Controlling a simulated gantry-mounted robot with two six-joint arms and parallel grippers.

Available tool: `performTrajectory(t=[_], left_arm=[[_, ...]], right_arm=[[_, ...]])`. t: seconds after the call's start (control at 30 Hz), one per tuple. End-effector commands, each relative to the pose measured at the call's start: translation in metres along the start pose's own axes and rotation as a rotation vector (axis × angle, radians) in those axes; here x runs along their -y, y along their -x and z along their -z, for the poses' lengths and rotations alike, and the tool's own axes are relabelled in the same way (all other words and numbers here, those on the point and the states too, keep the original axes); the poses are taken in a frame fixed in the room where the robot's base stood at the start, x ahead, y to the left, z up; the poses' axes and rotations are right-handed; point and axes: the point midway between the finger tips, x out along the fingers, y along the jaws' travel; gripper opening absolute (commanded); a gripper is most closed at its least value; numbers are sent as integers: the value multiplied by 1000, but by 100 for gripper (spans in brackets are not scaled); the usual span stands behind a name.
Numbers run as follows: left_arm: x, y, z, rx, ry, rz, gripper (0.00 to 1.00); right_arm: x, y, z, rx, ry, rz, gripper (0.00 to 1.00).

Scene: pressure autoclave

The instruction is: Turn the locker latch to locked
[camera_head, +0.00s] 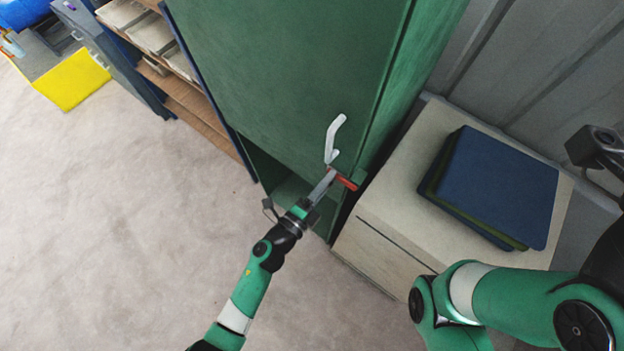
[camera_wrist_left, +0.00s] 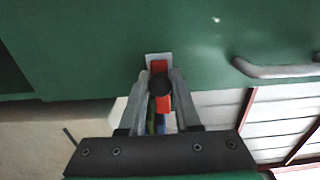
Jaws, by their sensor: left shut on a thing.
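The green locker door (camera_head: 285,70) fills the upper middle of the head view. A small red latch (camera_head: 346,183) sits near its lower right corner, below a white bent handle (camera_head: 333,138). My left gripper (camera_head: 330,177) reaches up from below and is shut on the red latch. In the left wrist view, the two fingers (camera_wrist_left: 162,85) stand either side of the red latch (camera_wrist_left: 160,67), with a round black knob in front of it. The fingers hide part of the latch, so its exact angle is hard to tell.
A pale cabinet (camera_head: 385,190) stands close to the right of the locker, with a stack of blue and green flat items (camera_head: 497,185) on top. Shelves with trays (camera_head: 150,35) are at the left. A yellow bin (camera_head: 72,88) stands farther left. The floor in front is clear.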

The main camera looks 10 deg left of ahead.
Motion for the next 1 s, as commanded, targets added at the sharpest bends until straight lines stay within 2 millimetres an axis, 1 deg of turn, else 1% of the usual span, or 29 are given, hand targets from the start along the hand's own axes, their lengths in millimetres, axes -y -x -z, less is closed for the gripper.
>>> performTrajectory(t=[0.13, 0.5, 0.53, 0.67, 0.7, 1.0], left_arm=[[2, -3, 5, -12, -20, 2, 0], [2, -4, 6, -14, -23, 3, 0], [2, -4, 6, -14, -23, 3, 35], [2, -3, 6, -14, -22, 2, 58], [2, -3, 6, -14, -22, 2, 61], [2, -1, 5, -12, -21, 0, 61]], right_arm=[[0, 0, 0, 0, 0, 0, 50], [0, 0, 0, 0, 0, 0, 50], [0, 0, 0, 0, 0, 0, 50], [0, 0, 0, 0, 0, 0, 50], [0, 0, 0, 0, 0, 0, 50], [0, -1, 1, 0, 0, 0, 50]])
